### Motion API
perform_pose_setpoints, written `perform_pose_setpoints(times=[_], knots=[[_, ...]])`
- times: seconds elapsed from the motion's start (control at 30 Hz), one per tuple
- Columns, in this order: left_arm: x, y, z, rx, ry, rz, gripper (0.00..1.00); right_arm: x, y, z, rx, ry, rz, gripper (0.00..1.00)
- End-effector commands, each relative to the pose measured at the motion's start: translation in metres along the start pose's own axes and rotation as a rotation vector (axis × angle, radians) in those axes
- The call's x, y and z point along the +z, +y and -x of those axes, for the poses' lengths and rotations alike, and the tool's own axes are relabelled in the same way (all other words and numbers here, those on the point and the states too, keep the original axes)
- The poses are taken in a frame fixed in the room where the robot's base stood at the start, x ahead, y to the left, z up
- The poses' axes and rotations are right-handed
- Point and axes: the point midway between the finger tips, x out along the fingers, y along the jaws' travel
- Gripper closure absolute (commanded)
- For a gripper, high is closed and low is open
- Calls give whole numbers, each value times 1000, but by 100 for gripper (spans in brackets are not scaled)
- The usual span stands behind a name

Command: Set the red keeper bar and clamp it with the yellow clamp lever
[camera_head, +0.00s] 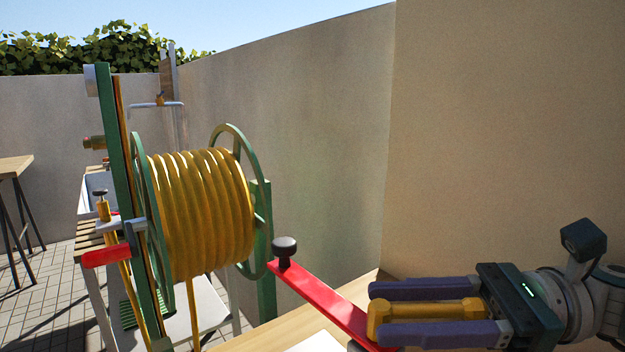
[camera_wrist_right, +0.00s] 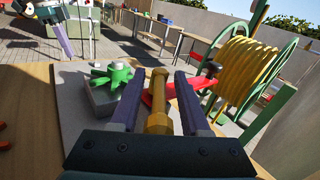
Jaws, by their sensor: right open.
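The red keeper bar (camera_head: 322,302) lies slantwise over the wooden bench, with a black knob at its far end near the hose reel. It also shows beyond the fingers in the right wrist view (camera_wrist_right: 172,91). A yellow bar-shaped handle with a hexagonal end (camera_head: 425,309), perhaps the clamp lever, lies between the fingers of my right gripper (camera_head: 376,313). The fingers are open, one on each side of it; contact is unclear. In the right wrist view it is central (camera_wrist_right: 158,104). My left gripper (camera_wrist_right: 62,38) seems to show at that view's top left; its opening is unclear.
The green reel with yellow hose (camera_head: 203,210) stands left of the bar. A red handle (camera_head: 107,256) is on its frame. A green knobbed part (camera_wrist_right: 113,80) sits on a grey block beside my right gripper. A wall (camera_head: 500,130) rises behind the bench.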

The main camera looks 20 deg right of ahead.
Motion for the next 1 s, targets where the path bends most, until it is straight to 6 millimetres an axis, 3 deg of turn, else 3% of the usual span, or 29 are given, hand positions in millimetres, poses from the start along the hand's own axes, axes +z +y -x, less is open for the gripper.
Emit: perform_pose_setpoints(times=[0.23,0.7,1.0], knots=[[-4,0,12,1,0,1,100,23,-3,0,0,0,4,54],[-14,-3,47,-4,-2,-5,100,144,-20,0,0,2,7,54],[-16,-4,52,-7,-3,-9,100,192,-27,0,0,3,4,54]])
